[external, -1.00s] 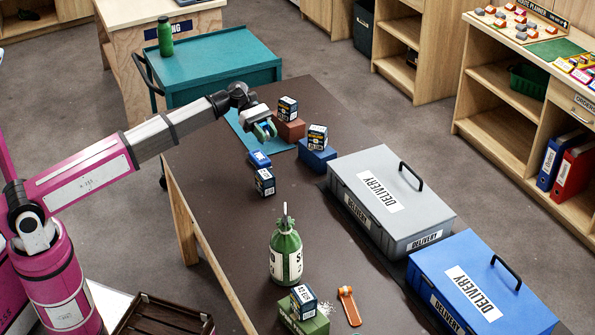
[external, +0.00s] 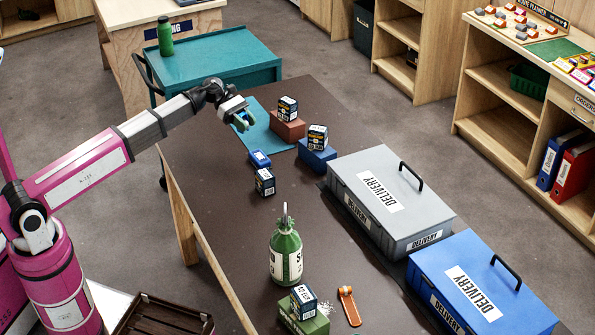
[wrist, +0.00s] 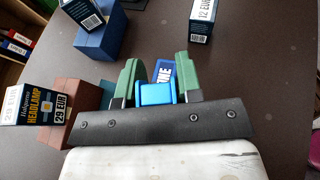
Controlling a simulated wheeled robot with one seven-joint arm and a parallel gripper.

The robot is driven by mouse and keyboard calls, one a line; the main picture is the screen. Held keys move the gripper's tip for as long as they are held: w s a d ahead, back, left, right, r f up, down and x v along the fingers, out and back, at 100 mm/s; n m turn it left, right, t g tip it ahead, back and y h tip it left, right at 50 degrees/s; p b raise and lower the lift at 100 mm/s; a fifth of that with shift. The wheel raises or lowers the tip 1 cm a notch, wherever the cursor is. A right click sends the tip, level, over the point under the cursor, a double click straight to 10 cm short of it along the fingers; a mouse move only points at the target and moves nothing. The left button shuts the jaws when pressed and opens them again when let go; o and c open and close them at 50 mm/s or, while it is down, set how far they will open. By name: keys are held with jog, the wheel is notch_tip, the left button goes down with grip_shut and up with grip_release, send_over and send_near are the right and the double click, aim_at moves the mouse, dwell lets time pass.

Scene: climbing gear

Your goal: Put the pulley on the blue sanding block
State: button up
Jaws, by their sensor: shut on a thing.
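My gripper (external: 243,122) is raised over the far left part of the dark table, with green fingers shut on a blue piece. A small flat blue block (external: 260,158) with white lettering lies on the table and looks like the blue sanding block. In the wrist view the block (wrist: 163,70) shows beyond the pulley, partly covered by it and a finger; "ME" can be read. The pulley is apart from the block, above the table.
A larger blue block (external: 317,158) and a reddish block (external: 287,131) each carry a small box. Another box (external: 265,182) stands near the sanding block. A teal mat (external: 259,129) lies behind. Grey (external: 420,215) and blue (external: 500,280) delivery cases and a green bottle (external: 286,255) stand nearer.

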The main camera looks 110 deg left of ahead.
jog(key=x, duration=0.4)
jog(key=a+f+x, duration=0.1)
jog(key=x, duration=0.2)
jog(key=shift+a, duration=0.1)
jog(key=shift+w+f, duration=0.1)
jog(key=shift+f, duration=1.95)
jog(key=o, duration=0.9)
jog(key=shift+f, duration=0.1)
jog(key=shift+o, duration=0.2)
jog(key=v, duration=1.2)
